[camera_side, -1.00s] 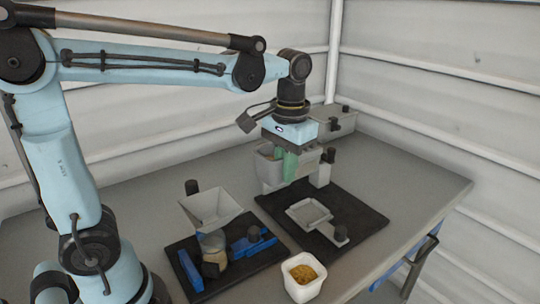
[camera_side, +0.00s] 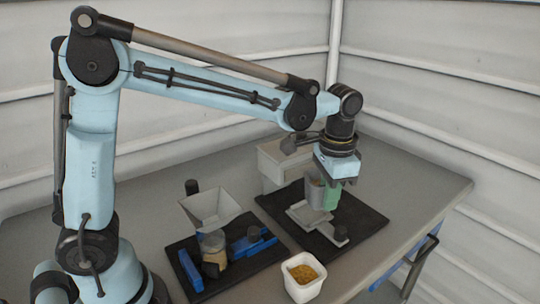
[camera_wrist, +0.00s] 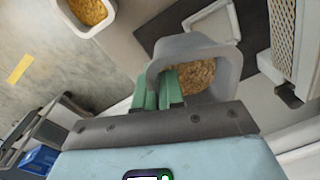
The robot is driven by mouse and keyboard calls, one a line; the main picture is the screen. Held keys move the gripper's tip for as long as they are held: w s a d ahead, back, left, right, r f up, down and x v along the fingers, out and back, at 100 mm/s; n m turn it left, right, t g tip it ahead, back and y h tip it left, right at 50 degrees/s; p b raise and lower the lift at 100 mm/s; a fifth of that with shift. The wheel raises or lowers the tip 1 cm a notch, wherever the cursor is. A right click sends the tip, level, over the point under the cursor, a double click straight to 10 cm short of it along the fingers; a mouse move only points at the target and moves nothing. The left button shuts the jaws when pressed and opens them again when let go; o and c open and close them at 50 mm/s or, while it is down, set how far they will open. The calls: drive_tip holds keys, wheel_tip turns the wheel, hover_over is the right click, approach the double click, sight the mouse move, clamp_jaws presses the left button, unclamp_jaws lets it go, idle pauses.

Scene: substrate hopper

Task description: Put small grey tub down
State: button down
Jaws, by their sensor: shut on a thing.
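A small grey tub (camera_side: 314,191) is held by my gripper (camera_side: 331,197), whose green fingers are shut on its wall. In the wrist view the tub (camera_wrist: 229,58) holds brown grains, and the green fingers (camera_wrist: 160,91) are at its left side. In the side view the tub looks upright, low over the pale square tray (camera_side: 298,214) on the black mat (camera_side: 367,220). I cannot tell whether its base touches the tray. The tub and fingers hide part of the tray.
A white tub of yellow grains (camera_side: 303,289) stands at the front. To the left are a grey funnel (camera_side: 210,206), a jar (camera_side: 214,250) and blue parts (camera_side: 190,270) on another black mat. A pale bin (camera_side: 275,175) stands behind. The right end of the table (camera_side: 425,185) is clear.

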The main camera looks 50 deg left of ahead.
drive_tip(key=w+a+f, duration=0.1)
drive_tip(key=a, duration=0.1)
drive_tip(key=w+a+f, duration=0.3)
drive_tip(key=a, duration=0.1)
drive_tip(key=shift+w+a+f, duration=0.15)
drive_tip(key=shift+a+f, duration=0.2)
drive_tip(key=shift+f, duration=2)
drive_tip(key=shift+f, duration=0.15)
drive_tip(key=c, duration=1.2)
unclamp_jaws()
drive_tip(key=shift+c, duration=0.2)
